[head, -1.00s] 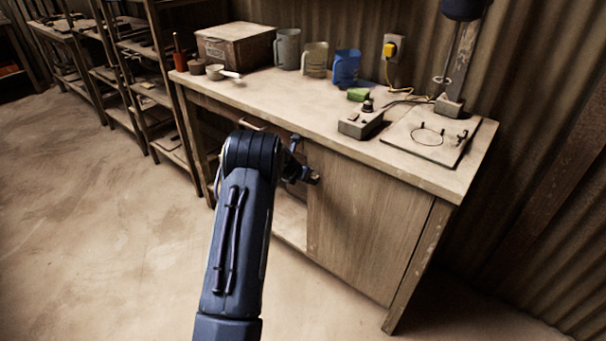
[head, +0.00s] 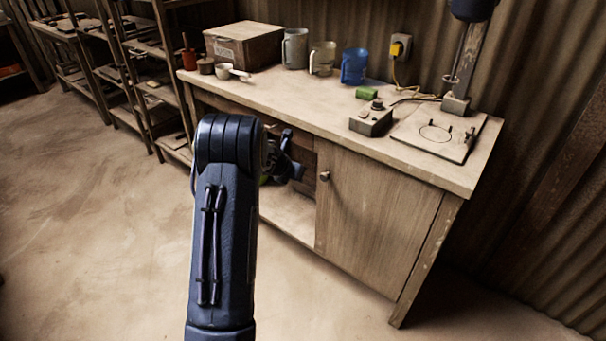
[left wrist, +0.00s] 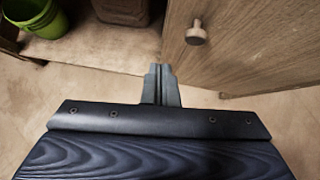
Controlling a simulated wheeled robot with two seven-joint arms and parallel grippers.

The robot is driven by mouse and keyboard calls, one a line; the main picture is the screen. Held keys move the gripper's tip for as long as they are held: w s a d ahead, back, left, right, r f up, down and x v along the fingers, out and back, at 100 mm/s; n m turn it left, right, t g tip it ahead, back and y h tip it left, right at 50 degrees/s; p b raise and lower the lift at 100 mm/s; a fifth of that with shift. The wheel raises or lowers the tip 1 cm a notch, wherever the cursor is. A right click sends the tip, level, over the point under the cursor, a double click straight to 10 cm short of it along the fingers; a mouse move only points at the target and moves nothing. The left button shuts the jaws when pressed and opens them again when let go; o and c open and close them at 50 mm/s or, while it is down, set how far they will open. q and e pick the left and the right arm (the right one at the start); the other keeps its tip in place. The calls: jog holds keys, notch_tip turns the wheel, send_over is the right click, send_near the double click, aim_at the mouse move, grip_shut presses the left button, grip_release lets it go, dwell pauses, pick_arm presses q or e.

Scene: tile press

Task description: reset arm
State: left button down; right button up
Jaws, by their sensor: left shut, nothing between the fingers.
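My left arm comes in from the bottom of the head view, and its gripper (head: 292,170) is by the open bay of the bench, left of the cabinet door (head: 375,215). In the left wrist view the gripper's fingers (left wrist: 159,84) are shut together with nothing between them. The door's round knob (left wrist: 196,33) is right of the fingers and apart from them; it also shows in the head view (head: 324,176). My right gripper is in neither view.
The bench top (head: 320,105) carries mugs, a wooden box (head: 243,45), a control box (head: 371,119) and a press plate (head: 436,132). A green bucket (left wrist: 35,17) stands inside the bay. Shelves (head: 140,70) stand at the left. The floor at left is clear.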

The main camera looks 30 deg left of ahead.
pick_arm(q)
jog(key=s+d+r+n+t+y, duration=0.1)
jog(key=s+r+n+y, duration=0.1)
jog(key=s+r+n, duration=0.55)
jog(key=s+d+r+n+y, duration=0.15)
jog(key=s+r+n, duration=0.35)
jog(key=r+n, duration=0.6)
jog(key=s+d+f+n+g+h, duration=0.2)
jog(key=s+d+f+n+h, duration=0.15)
jog(key=s+d+n, duration=0.7)
jog(key=s+d+f+n+g+h, duration=0.2)
jog(key=s+d+n+h, duration=0.2)
jog(key=s+d+n, duration=0.7)
jog(key=s+d+r+m+p, duration=0.1)
jog(key=s+r+p, duration=0.3)
jog(key=r+p, duration=0.8)
jog(key=shift+s+d+r+m+p, duration=0.2)
jog(key=shift+d+r+m+p, duration=0.2)
jog(key=shift+m+p, duration=0.35)
